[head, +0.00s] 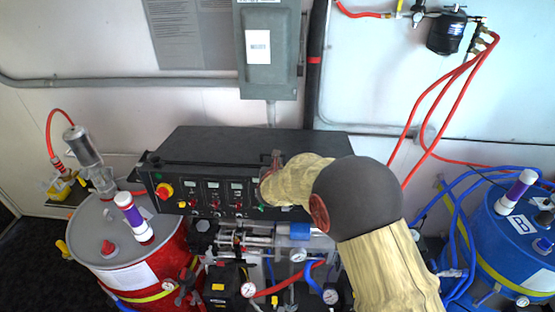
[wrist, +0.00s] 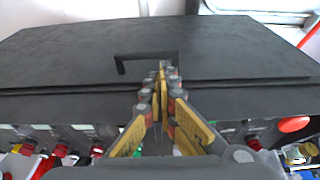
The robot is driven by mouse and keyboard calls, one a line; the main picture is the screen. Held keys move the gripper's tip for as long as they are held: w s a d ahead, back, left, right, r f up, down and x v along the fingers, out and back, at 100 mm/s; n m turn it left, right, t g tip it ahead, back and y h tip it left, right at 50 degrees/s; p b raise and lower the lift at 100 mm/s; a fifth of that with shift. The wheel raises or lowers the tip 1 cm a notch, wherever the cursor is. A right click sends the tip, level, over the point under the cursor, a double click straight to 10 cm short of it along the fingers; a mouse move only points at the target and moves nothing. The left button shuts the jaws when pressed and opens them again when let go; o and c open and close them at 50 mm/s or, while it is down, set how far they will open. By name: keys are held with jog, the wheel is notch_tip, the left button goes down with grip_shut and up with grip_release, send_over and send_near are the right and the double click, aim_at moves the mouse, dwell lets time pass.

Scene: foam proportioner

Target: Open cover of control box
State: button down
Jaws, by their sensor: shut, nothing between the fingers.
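The control box is black, with a front panel (head: 225,195) of displays and knobs in the head view. Its black cover (head: 220,143) lies flat on top and looks closed; it fills much of the wrist view (wrist: 230,45). A thin black bar handle (wrist: 135,55) stands on the cover near its front edge. My gripper (wrist: 163,68) is shut and empty, its fingertips at the right part of the handle and hiding some of it. I cannot tell if they touch it. In the head view my gripper (head: 275,158) is over the box's front, partly hidden by my arm.
A red drum (head: 120,250) stands at left and a blue drum (head: 510,240) at right. Pipes, gauges and a black pump (head: 228,285) lie below the panel. A grey electrical box (head: 268,60) hangs on the wall behind. Red hoses (head: 440,110) run at right.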

aim_at(279, 148)
jog(key=shift+w+d+f+p, duration=0.1)
jog(key=shift+w+p, duration=0.1)
jog(key=shift+w, duration=0.4)
jog(key=shift+w+f+p, duration=0.1)
jog(key=shift+w+p, duration=0.05)
jog(key=shift+w, duration=0.45)
jog(key=w+f+b, duration=0.1)
jog(key=w, duration=0.4)
jog(key=w+b, duration=0.1)
jog(key=w, duration=0.4)
jog(key=w+f+b, duration=0.1)
jog(key=w, duration=0.4)
jog(key=shift+w+d+f+b, duration=0.2)
jog(key=shift+d+f+b, duration=0.05)
jog(key=shift+f+b, duration=0.1)
